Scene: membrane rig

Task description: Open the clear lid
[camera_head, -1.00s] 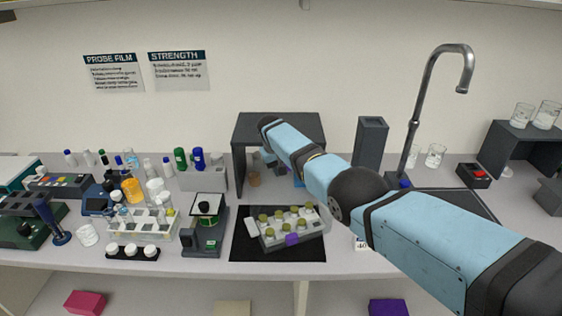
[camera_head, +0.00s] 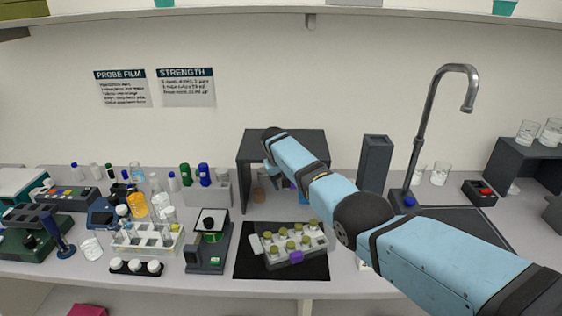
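A grey tray (camera_head: 312,257) with several olive-capped vials (camera_head: 289,246) sits on a black mat (camera_head: 245,268) at the front middle of the bench. A purple tab (camera_head: 296,257) is on its front edge, and a pale flat piece is at its left end. I cannot clearly make out the clear lid or tell its position. My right arm reaches in from the right, passing above and behind the tray to the dark grey stand. Its gripper end is mostly hidden behind the arm, so its fingers do not show. My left gripper is not in view.
The dark grey stand (camera_head: 248,158) is behind the tray. A small scale-like device (camera_head: 208,250) and a white tube rack (camera_head: 130,248) stand left of the mat. A dark block (camera_head: 375,160), tap (camera_head: 432,110) and sink (camera_head: 470,222) are at the right. Bottles crowd the left.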

